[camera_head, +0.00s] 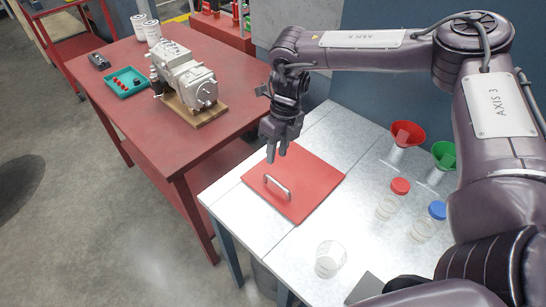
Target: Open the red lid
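The red lid (306,193) is a flat square panel lying flat on the light metal table. A silver bar handle (277,187) stands up from its left part. My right gripper (277,158) hangs just above the lid's far left edge, beyond the handle and apart from it. Its fingers point down, with a narrow gap between them and nothing held. What lies under the lid is hidden. My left gripper is not in the view.
On the metal table (235,196) stand a red funnel (408,134), a green funnel (445,156), a red-capped jar (393,199), a blue-capped jar (428,222) and a clear beaker (330,259). A red workbench (160,132) at left holds a grey engine part (185,78) and a teal tray (139,89).

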